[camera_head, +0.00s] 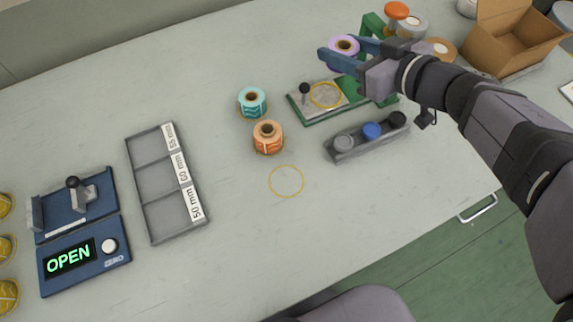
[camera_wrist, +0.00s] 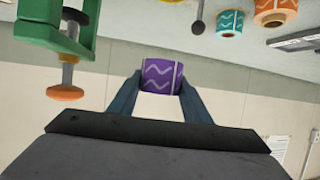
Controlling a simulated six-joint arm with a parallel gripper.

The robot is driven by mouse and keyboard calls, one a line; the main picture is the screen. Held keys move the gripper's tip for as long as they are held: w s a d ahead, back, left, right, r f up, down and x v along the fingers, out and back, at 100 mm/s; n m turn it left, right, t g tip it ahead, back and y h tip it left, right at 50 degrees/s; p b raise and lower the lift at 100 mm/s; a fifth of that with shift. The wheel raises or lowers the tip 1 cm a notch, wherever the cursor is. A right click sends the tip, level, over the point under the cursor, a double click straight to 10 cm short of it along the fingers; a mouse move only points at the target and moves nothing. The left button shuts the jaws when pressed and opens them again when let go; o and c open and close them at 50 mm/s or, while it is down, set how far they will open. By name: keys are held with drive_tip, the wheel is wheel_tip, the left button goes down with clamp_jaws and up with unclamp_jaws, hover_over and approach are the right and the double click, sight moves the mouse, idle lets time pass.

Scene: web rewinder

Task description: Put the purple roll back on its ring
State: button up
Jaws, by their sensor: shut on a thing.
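The purple roll (camera_head: 343,43) is pinched between the blue fingers of my gripper (camera_head: 343,54), raised above the back of the green fixture. In the wrist view the purple roll (camera_wrist: 161,74), with pale wavy lines, sits between both fingertips (camera_wrist: 158,90). An empty yellow ring (camera_head: 286,181) lies on the bare table, in front of the orange roll (camera_head: 268,137) and the teal roll (camera_head: 252,102). Another yellow ring (camera_head: 325,95) is marked on the fixture's grey plate and is also empty. The roll is well away from the table ring.
The green fixture (camera_head: 306,117) has a black-knobbed post and an orange-topped clamp. A grey holder (camera_head: 345,154) with several round knobs lies in front of it. A three-slot tray (camera_head: 157,215) and a blue device reading OPEN (camera_head: 70,257) are left. Table around the front ring is clear.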

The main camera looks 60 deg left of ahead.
drive_tip(key=s+d+f+n+g+h, duration=0.2)
drive_tip(key=s+d+n+g, duration=0.3)
drive_tip(key=s, duration=0.5)
drive_tip(key=n+g+h, duration=0.3)
drive_tip(key=n, duration=0.1)
hover_over(288, 181)
wheel_tip(288, 181, down, 2)
drive_tip(key=shift+f+b, duration=1.25)
drive_tip(key=shift+f, duration=3.85)
drive_tip(key=shift+m, duration=0.3)
drive_tip(key=o, duration=1.2)
drive_tip(key=shift+f, duration=0.15)
drive_tip(key=shift+d, duration=0.1)
drive_tip(key=shift+r, duration=0.2)
drive_tip(key=p+v, duration=0.1)
drive_tip(key=v, duration=1.1)
drive_tip(key=shift+w+f, duration=0.1)
